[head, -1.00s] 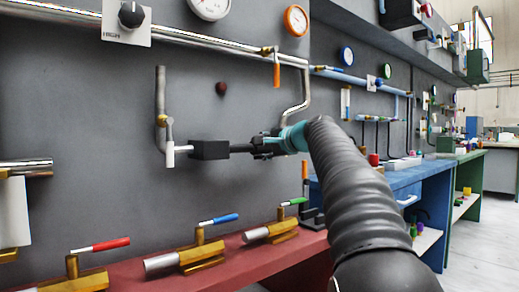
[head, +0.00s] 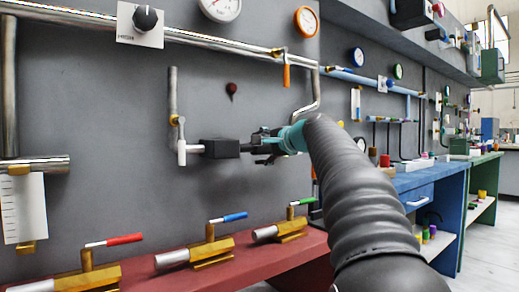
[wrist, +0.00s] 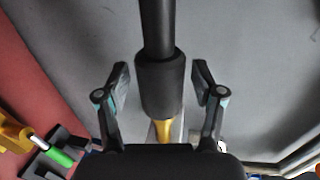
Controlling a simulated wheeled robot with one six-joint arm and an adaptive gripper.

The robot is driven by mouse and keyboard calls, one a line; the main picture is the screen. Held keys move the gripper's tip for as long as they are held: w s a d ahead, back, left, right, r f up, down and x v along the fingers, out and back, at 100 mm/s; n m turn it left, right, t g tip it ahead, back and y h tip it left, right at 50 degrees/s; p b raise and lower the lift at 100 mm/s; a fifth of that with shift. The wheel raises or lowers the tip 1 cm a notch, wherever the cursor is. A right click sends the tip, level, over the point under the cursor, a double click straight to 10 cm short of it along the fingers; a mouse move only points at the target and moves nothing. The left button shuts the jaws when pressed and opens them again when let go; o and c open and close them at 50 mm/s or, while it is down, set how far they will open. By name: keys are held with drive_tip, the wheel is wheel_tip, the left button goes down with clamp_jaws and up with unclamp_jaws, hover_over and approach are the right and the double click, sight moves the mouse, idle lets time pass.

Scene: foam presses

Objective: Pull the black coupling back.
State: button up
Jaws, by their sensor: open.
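The black coupling (wrist: 160,88) is a short thick sleeve in the wrist view. A thinner black rod (wrist: 156,28) runs from its far end, and a brass piece (wrist: 163,130) shows at its near end. My gripper (wrist: 161,78) is open, with one finger on each side of the coupling and a visible gap on both sides. In the head view my gripper (head: 262,146) is at the wall, just right of a black block (head: 220,149). There the fingers mostly hide the coupling.
A white fitting (head: 182,148) joins the block's left side. Below, a red bench (head: 240,258) carries brass valves with red, blue and green (head: 301,203) handles. A steel pipe (head: 240,46) with an orange-handled valve (head: 286,74) runs above. A blue bench (head: 418,178) stands right.

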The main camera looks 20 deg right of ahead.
drive_tip(key=v, duration=1.1)
drive_tip(key=shift+s, duration=0.4)
drive_tip(key=shift+r, duration=0.15)
drive_tip(key=s+f+n+g+h+p, duration=0.1)
drive_tip(key=s+f+n+g+h, duration=0.15)
drive_tip(key=f, duration=0.85)
drive_tip(key=s+f+n+g+h, duration=0.1)
drive_tip(key=s+f+n+g, duration=0.15)
drive_tip(key=f, duration=0.75)
drive_tip(key=s+a+f+n+g+p, duration=0.1)
drive_tip(key=s+a+f+n, duration=0.2)
drive_tip(key=s+a+f, duration=0.2)
drive_tip(key=s+a+f+n+g+p, duration=0.2)
drive_tip(key=s+a+f, duration=0.3)
drive_tip(key=s, duration=0.6)
drive_tip(key=s+a+f+n+g+p, duration=0.1)
drive_tip(key=s+a+f+n, duration=0.3)
drive_tip(key=s, duration=0.4)
drive_tip(key=shift+s+a+f+n+g+h+p, duration=0.15)
drive_tip(key=shift+a+f+n+g+h+p, duration=0.25)
drive_tip(key=shift+a+f+p, duration=0.55)
